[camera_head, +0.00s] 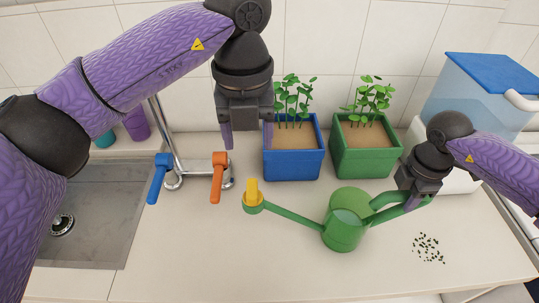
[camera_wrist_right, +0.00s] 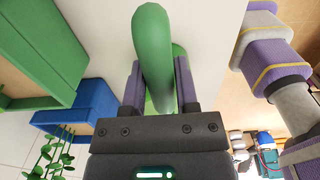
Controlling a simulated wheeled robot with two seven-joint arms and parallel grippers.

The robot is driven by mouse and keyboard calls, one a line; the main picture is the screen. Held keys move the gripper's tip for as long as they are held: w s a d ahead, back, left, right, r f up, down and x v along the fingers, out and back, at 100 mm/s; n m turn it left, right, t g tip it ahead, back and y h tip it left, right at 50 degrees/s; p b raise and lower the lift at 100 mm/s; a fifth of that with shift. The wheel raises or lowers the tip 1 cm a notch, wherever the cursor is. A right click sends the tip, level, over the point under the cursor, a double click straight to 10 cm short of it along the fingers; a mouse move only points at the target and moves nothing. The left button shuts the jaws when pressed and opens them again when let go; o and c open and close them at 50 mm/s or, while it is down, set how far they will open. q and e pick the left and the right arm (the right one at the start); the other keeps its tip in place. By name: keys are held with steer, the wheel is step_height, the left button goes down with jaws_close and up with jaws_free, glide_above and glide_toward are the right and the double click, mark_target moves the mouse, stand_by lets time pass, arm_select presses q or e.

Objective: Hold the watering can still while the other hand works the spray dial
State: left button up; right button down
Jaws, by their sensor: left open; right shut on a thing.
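A green watering can (camera_head: 342,232) stands upright on the counter, its spout reaching left. A yellow spray dial (camera_head: 252,192) sits on the spout's tip. My right gripper (camera_head: 412,203) is shut on the can's handle at the right; the green handle (camera_wrist_right: 153,55) runs between its fingers in the right wrist view. My left gripper (camera_head: 247,142) is open and empty, pointing down, above and behind the dial and apart from it. Its fingers show in front of the wall and near the blue planter's left edge.
A blue planter (camera_head: 293,164) and a green planter (camera_head: 366,162) with seedlings stand behind the can. A sink (camera_head: 85,215) and a tap with a blue handle (camera_head: 158,178) and an orange handle (camera_head: 218,176) are at left. Dark seeds (camera_head: 428,248) lie at right. The front counter is clear.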

stand_by(0.3)
steer(key=shift+c, duration=0.3)
jaws_free()
step_height(320, 180, up, 8)
steer(key=p, duration=0.7)
steer(key=shift+r+p, duration=0.1)
steer(key=shift+p, duration=0.2)
